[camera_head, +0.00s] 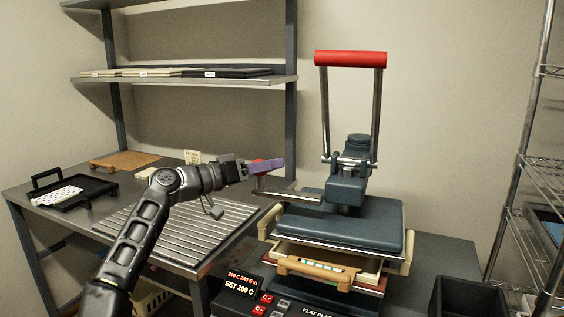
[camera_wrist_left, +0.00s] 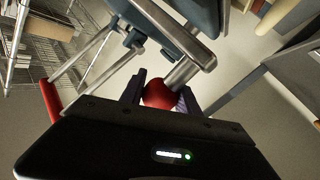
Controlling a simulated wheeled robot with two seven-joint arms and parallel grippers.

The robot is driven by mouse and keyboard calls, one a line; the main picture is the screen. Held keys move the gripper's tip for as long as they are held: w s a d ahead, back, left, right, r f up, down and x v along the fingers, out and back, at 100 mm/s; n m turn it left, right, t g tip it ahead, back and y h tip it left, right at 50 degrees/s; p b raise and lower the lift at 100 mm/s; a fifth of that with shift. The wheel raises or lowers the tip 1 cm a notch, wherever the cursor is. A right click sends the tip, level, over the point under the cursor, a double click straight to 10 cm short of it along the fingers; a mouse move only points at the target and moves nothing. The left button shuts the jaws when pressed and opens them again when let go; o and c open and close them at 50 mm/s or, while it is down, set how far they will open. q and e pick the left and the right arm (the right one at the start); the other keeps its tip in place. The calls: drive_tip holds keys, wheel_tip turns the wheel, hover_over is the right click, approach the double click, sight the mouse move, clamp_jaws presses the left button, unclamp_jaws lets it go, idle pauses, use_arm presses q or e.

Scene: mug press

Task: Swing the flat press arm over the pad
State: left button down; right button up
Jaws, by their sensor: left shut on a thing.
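The flat press stands at right of centre in the head view. Its dark teal upper slab (camera_head: 345,227) sits above a cream tray with a tan handle (camera_head: 315,270). A red-gripped lever (camera_head: 350,58) stands upright over it. A metal bar (camera_head: 290,195) reaches left from the press. My left gripper (camera_head: 268,167) is shut on a red ball knob, which shows between the fingers in the left wrist view (camera_wrist_left: 158,94), at the end of a metal rod (camera_wrist_left: 185,72). I cannot tell which layer is the pad. My right gripper is out of view.
A wire rack (camera_head: 545,170) and a black bin (camera_head: 468,297) stand at right. A control panel (camera_head: 240,287) reads SET 200 C in front of the press.

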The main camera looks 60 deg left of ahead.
use_arm(q)
drive_tip(key=shift+s+a+r, duration=0.15)
drive_tip(key=shift+a, duration=0.7)
drive_tip(key=c, duration=0.9)
unclamp_jaws()
drive_tip(key=shift+d, duration=0.1)
drive_tip(key=shift+s, duration=4.05)
